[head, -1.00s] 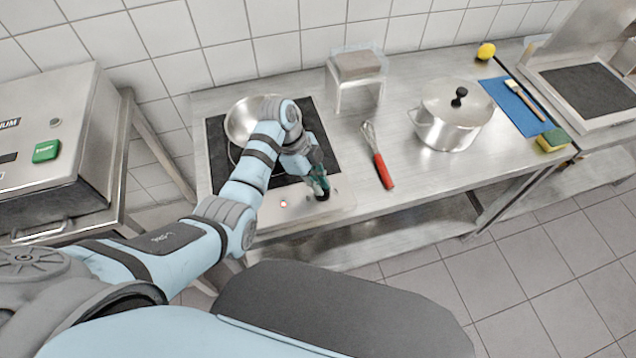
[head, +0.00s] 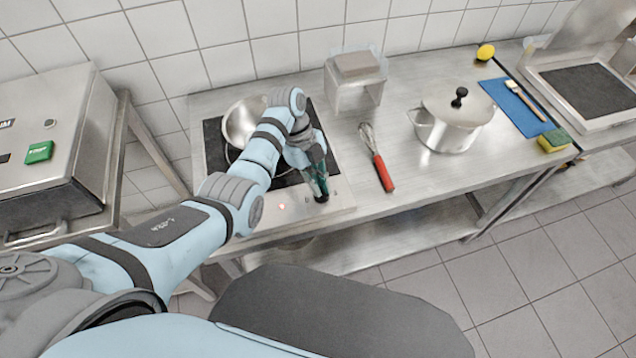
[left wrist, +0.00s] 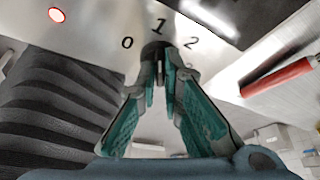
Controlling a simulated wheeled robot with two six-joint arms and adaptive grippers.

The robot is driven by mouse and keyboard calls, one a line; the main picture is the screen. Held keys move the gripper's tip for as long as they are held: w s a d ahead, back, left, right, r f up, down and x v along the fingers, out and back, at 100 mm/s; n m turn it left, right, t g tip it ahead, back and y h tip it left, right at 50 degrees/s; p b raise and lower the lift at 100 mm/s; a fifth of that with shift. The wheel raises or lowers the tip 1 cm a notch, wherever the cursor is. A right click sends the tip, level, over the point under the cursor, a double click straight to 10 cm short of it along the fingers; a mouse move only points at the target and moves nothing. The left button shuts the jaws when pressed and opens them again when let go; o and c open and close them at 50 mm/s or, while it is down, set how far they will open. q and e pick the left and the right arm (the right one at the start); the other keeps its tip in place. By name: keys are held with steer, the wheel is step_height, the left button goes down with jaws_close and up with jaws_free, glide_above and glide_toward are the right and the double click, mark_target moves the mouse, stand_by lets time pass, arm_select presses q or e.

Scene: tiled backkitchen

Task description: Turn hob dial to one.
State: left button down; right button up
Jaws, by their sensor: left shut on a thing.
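The hob (head: 216,150) is a black plate with a steel front panel on the counter. The dark round dial (left wrist: 154,50) sits on that panel; in the left wrist view the printed numbers 0, 1 and 2 arc around its far side, with 1 near the top. My left gripper (head: 320,196) is at the panel's right part. In the left wrist view, its green-padded fingers (left wrist: 162,66) are closed around the dial. The fingers cover part of the dial, and I cannot tell exactly where its mark points. My right gripper is out of view.
A red lamp (head: 282,206) glows on the panel. A steel pan (head: 240,122) sits on the hob behind my arm. A red-handled whisk (head: 381,170) lies to the right, near a lidded pot (head: 447,135) and a clear-sided stand (head: 356,82). A steel appliance (head: 45,180) stands left.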

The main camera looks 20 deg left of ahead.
arm_select(q)
steer(key=c, duration=1.7)
jaws_free()
steer(key=v, duration=0.7)
steer(key=shift+a+r, duration=0.1)
steer(key=shift+r, duration=0.05)
